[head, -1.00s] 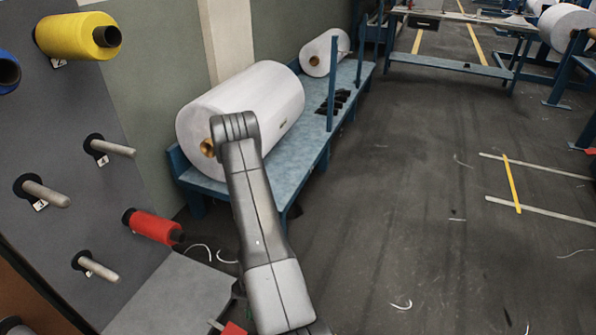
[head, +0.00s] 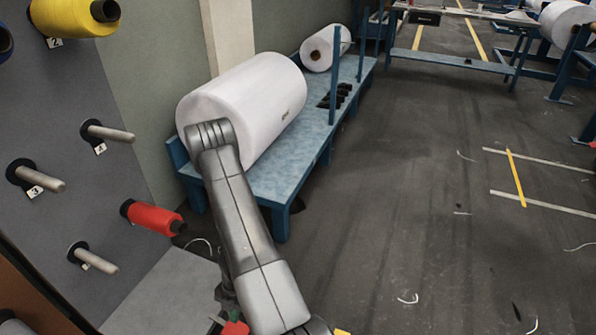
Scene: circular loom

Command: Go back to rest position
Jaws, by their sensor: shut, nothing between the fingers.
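My arm (head: 238,215) rises from the bottom of the head view and leans left, its ribbed upper joint (head: 210,135) in front of the large white roll. My gripper's fingers cannot be made out in this view. A small dark part beside the lower arm is mostly hidden, and I cannot tell what it is. A bit of something red (head: 235,328) shows at the bottom edge by the arm's foot.
A grey panel at left has bare pegs (head: 108,133), a yellow spool (head: 72,16) and a red spool (head: 152,217). A blue bench (head: 285,185) bears the large white roll (head: 262,100) and a smaller one (head: 325,47). The floor (head: 400,220) at right is largely open.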

